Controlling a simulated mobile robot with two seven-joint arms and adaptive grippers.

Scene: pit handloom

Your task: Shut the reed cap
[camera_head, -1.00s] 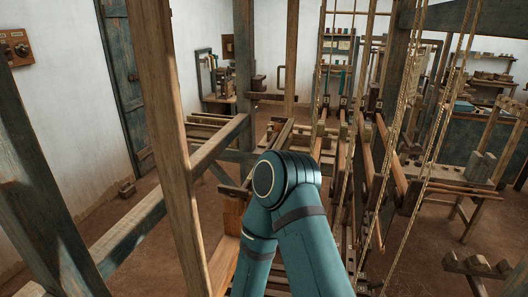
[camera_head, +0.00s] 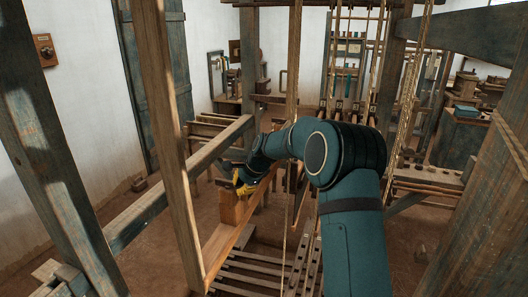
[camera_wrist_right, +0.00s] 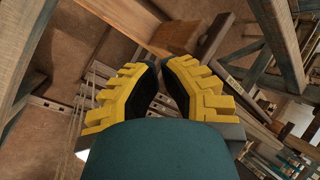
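My right gripper (camera_head: 243,188), with yellow fingers, is left of the middle in the head view, at the upper end of an upright wooden block (camera_head: 232,211). The block stands on a long light-wood beam (camera_head: 225,252). I cannot tell for sure which piece is the reed cap. In the right wrist view the two yellow fingers (camera_wrist_right: 161,68) point ahead, close together with a narrow gap and nothing visible between them. A brown wooden piece (camera_wrist_right: 178,33) lies beyond the tips, apparently apart from them. My left gripper does not show.
A tall wooden post (camera_head: 165,130) and a slanting dark frame beam (camera_head: 45,150) stand on the left. Ropes (camera_head: 408,95) hang right of the middle. Slats (camera_head: 255,275) lie low in the loom. A dark beam (camera_head: 490,190) crosses the right side.

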